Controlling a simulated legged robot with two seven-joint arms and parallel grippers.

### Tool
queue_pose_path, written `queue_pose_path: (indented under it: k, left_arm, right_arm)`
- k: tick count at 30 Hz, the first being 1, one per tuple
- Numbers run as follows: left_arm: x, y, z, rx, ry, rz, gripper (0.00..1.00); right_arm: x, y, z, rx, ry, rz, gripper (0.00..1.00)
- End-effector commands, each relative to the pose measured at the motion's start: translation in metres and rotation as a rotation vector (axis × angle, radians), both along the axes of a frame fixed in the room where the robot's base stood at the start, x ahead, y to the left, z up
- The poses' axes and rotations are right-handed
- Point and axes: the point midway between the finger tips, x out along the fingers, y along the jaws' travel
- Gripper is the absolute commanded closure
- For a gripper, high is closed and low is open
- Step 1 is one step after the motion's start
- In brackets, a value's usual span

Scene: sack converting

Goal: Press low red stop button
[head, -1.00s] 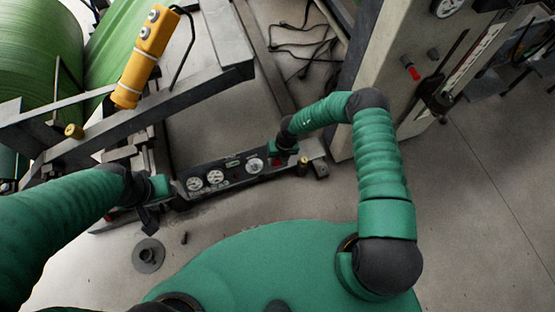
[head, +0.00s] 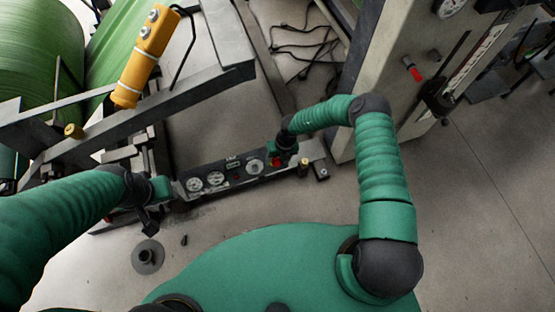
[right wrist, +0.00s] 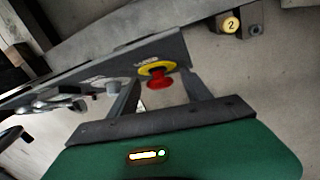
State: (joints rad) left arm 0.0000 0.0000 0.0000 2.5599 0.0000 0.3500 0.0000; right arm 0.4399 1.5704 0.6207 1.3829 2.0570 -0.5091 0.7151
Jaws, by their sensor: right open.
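The red stop button (right wrist: 159,80) on its yellow collar sits at the end of a low dark control panel (head: 215,178). In the head view the red button (head: 275,163) shows just below my right gripper (head: 281,153). In the right wrist view my right gripper (right wrist: 160,95) is open and empty, and the button shows between its two fingers. The button stands out from the panel; I cannot tell whether a finger touches it. My left gripper (head: 150,197) is beside the panel's left end, its jaws unclear.
A yellow pendant box (head: 146,55) hangs over grey frame bars at upper left, near a green roll (head: 40,50). A grey cabinet (head: 385,60) with another red knob (head: 415,74) stands at right. Cables lie on the floor behind.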

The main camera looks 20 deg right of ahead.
Motion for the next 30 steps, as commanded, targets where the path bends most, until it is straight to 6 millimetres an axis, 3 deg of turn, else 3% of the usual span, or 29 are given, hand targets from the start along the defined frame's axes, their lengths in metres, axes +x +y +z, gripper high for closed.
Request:
queue_pose_path:
  k: [4,7,15,21,25,30]
  left_arm:
    - [0.0,0.0,0.004,0.0,0.0,0.0,0.64]
    - [0.0,0.0,0.013,0.0,0.0,0.0,0.64]
    - [0.0,0.0,0.044,0.0,0.0,0.0,0.64]
    - [0.0,0.0,0.06,0.0,0.0,0.0,0.64]
    - [0.0,0.0,0.063,0.0,0.0,0.0,0.64]
    - [0.0,0.0,0.063,0.0,0.0,0.0,0.64]
  right_arm:
    - [0.0,-0.001,0.007,0.0,0.0,0.0,0.43]
    - [0.0,-0.004,0.025,0.0,-0.002,0.0,0.43]
    - [-0.001,-0.019,0.103,0.0,-0.002,-0.001,0.43]
    - [-0.002,-0.028,0.149,-0.001,-0.001,-0.001,0.43]
    - [-0.002,-0.03,0.162,0.001,0.0,-0.001,0.43]
    - [-0.002,-0.031,0.165,0.0,0.001,0.0,0.43]
